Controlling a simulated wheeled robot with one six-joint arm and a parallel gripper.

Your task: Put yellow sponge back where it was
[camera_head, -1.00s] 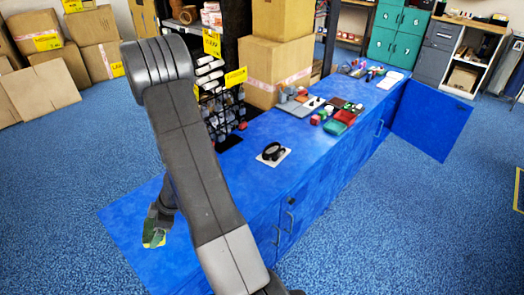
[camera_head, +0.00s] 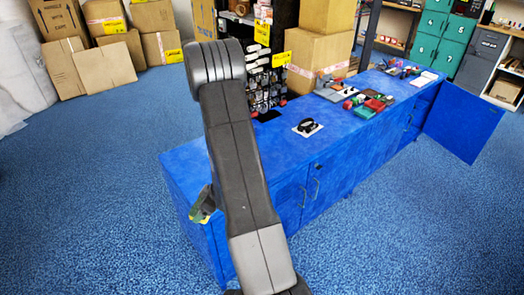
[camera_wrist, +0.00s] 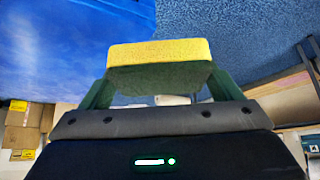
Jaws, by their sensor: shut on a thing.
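The yellow sponge (camera_wrist: 160,52) has a yellow face and a dark green side. In the wrist view it is between the two green fingers of my gripper (camera_wrist: 158,88), which is shut on it. In the head view my gripper (camera_head: 203,206) is low at the left end of the blue counter (camera_head: 190,165), partly behind my arm. Only a small yellow-green bit of the sponge (camera_head: 199,217) shows there. I cannot tell from this view how high it is over the counter's edge.
A black ring-like object on a white card (camera_head: 307,127) lies on the counter. Several small items, among them a red box (camera_head: 375,105), lie farther back. Large cartons (camera_head: 315,65) and a black rack stand behind. An open blue door (camera_head: 462,122) juts out at right. Blue carpet is clear at left.

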